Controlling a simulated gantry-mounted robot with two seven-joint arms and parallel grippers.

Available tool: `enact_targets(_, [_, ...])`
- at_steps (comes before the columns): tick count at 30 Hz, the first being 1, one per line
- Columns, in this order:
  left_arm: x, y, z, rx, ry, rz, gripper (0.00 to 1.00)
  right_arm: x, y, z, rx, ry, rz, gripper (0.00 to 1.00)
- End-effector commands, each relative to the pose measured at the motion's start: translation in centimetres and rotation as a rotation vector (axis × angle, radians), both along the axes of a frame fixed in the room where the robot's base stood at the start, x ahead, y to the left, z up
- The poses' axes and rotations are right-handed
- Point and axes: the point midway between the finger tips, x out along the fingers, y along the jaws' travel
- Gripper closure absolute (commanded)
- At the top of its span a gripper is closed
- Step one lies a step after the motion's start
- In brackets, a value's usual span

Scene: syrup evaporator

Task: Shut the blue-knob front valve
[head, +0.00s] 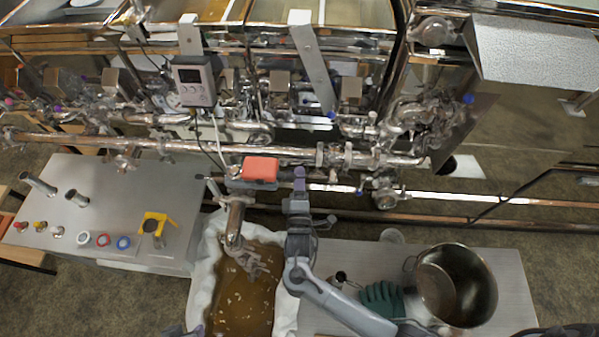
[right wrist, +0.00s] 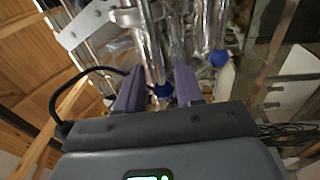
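Several small blue knobs show on the evaporator's front piping. In the head view one blue knob (head: 332,115) is above my right gripper and another blue knob (head: 360,191) is to its right. My right gripper (head: 299,180) is in front of the lower pipe, its purple fingers pointing at the piping. In the right wrist view its fingers are apart, and a blue knob (right wrist: 163,90) shows between the fingertips; I cannot tell whether they touch it. Another blue knob (right wrist: 219,58) is farther right. I cannot tell which head-view knob is between the fingers. My left gripper is not shown.
A red-topped block (head: 260,169) sits close left of my right gripper. Below is a cloth-lined tub of amber syrup (head: 240,290). A steel pot (head: 455,285) and green glove (head: 381,299) are on the right table. A left table (head: 110,205) holds fittings and coloured rings.

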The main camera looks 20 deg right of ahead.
Motion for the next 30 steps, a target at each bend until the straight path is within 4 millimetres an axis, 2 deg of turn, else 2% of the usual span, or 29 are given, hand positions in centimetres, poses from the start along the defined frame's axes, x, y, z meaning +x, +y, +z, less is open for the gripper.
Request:
enact_targets(6, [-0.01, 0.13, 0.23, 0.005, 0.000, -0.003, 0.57, 1.23, -0.57, 0.17, 0.001, 0.000, 0.000, 0.64])
enact_targets(15, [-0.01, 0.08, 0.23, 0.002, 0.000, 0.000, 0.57, 1.33, -0.63, 0.13, 0.001, 0.001, 0.000, 0.64])
enact_targets(23, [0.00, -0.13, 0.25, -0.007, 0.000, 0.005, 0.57, 1.33, -0.59, 0.13, 0.001, 0.001, 0.001, 1.00])
enact_targets(30, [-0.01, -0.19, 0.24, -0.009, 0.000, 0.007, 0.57, 1.34, -0.50, 0.12, 0.002, 0.000, 0.003, 1.00])
